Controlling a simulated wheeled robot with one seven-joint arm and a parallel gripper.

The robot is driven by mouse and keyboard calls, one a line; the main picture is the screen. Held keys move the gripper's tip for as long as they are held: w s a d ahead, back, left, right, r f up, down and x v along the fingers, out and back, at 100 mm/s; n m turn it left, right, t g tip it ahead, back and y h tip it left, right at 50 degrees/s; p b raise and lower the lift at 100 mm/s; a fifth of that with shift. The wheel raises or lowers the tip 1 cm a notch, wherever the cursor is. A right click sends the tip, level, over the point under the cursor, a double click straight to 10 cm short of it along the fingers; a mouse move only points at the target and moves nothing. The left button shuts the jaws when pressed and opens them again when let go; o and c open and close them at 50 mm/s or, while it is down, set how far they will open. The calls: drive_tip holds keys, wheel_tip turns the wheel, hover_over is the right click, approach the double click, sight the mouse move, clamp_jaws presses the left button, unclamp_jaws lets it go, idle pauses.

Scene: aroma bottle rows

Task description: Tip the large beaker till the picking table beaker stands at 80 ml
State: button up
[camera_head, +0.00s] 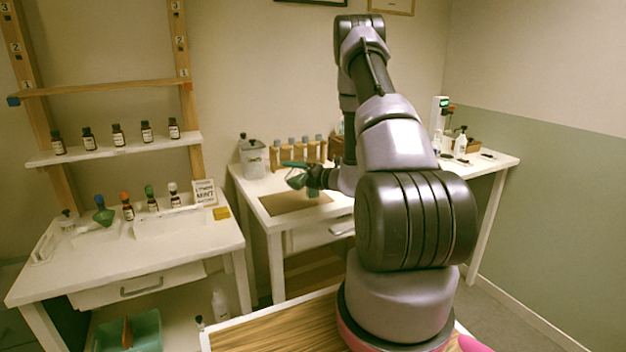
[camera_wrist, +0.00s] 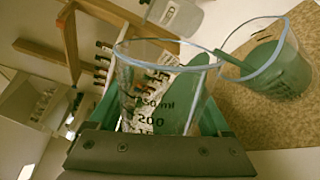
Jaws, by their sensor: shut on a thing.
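The large beaker (camera_wrist: 150,103) is clear, with dark marks including 200 and 250 ml. It is between the fingers of my gripper (camera_wrist: 157,112), which is shut on it. A green streak shows at its right side toward the second beaker; I cannot tell if it is flowing liquid. The picking table beaker (camera_wrist: 288,68) stands to the right in the wrist view, on the brown mat (camera_wrist: 235,115), with green liquid in it. Its level against any scale cannot be read. In the head view, my gripper (camera_head: 312,178) is over the mat (camera_head: 290,204), and the beakers are small and overlap.
A rack of corked vials (camera_head: 298,152) and a lidded jar (camera_head: 252,158) stand behind the mat. A white shelf stand (camera_head: 115,148) with small dark bottles is at left. A pump bottle (camera_head: 460,143) stands at the right end of the table.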

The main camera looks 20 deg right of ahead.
idle(0.3)
drive_tip(key=shift+f+n, duration=0.25)
drive_tip(key=shift+n, duration=1.05)
drive_tip(key=f+n, duration=0.1)
drive_tip(key=a+f+n, duration=0.1)
drive_tip(key=n, duration=0.1)
drive_tip(key=s+f+n+t, duration=0.1)
drive_tip(key=n, duration=0.1)
drive_tip(key=shift+a+f+h, duration=0.2)
drive_tip(key=shift+a+h, duration=0.05)
drive_tip(key=shift+h, duration=0.05)
drive_tip(key=n, duration=0.1)
drive_tip(key=s+a+n, duration=0.1)
drive_tip(key=n, duration=0.1)
drive_tip(key=a+n, duration=0.1)
drive_tip(key=n, duration=0.1)
drive_tip(key=shift+s+a+f+t, duration=0.1)
drive_tip(key=shift+s+f+t, duration=0.1)
drive_tip(key=shift+f+t, duration=0.2)
